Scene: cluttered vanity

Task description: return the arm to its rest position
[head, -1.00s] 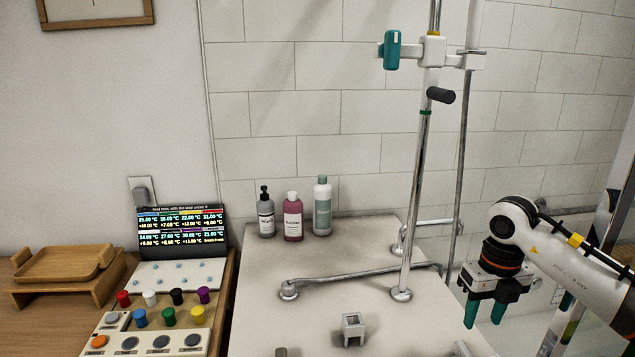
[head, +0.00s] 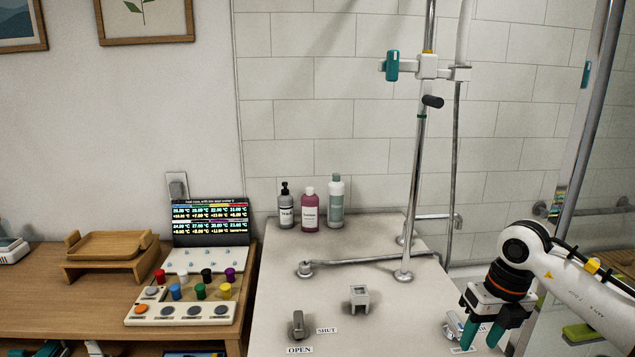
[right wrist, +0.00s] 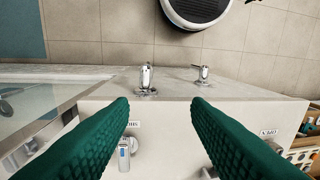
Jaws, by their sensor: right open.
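My right gripper (head: 485,332) is at the lower right of the head view, over the right part of the white counter (head: 400,330). Its two green fingers point down and are spread apart, with nothing between them. In the right wrist view the fingers (right wrist: 160,110) frame an empty gap, with the counter front beyond them. A metal knob (head: 453,325) sits just left of the fingers in the head view, partly hidden by them. My left gripper is not in view.
A metal riser pole (head: 415,190) rises behind. Several bottles (head: 310,209) stand at the back. A button panel (head: 182,310) is on the wooden desk at left.

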